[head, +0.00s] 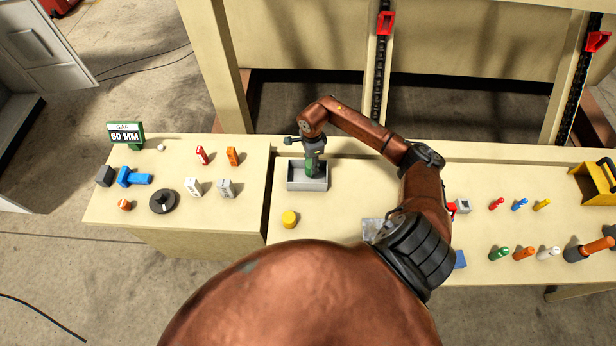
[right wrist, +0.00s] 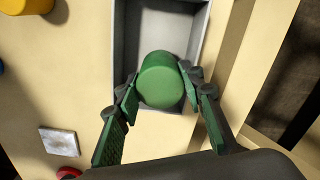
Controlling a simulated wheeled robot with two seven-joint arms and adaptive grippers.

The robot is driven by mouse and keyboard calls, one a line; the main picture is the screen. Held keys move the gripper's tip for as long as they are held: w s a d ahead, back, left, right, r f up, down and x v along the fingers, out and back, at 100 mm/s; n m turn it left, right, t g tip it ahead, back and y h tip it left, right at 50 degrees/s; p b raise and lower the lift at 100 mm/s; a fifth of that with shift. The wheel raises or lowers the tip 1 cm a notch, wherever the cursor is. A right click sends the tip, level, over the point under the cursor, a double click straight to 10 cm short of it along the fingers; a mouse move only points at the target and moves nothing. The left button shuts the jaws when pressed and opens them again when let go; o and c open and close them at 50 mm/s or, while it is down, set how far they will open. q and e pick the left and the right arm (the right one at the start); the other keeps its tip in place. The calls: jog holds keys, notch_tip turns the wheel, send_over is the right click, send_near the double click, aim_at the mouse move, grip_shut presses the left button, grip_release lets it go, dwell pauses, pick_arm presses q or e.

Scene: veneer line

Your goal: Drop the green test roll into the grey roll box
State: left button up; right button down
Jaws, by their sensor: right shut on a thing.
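The green test roll (right wrist: 161,80) is held between the fingertips of my right gripper (right wrist: 162,88). In the head view the green roll (head: 312,166) shows below my right gripper (head: 311,152), over the grey roll box (head: 294,180). In the right wrist view the open-topped grey box (right wrist: 202,30) lies behind the roll. The roll covers part of the box's inside; I cannot tell how far it is above the floor of the box. My left gripper is in neither view.
A yellow cylinder (head: 289,219) stands in front of the box. A green "60 MM" sign (head: 126,133), a blue tool (head: 133,178) and a black dial (head: 163,201) are on the left bench. Several coloured pegs (head: 520,204) and a yellow holder (head: 590,186) are at the right.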

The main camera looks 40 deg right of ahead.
jog(key=c, duration=1.2)
grip_release()
notch_tip(320, 180, up, 12)
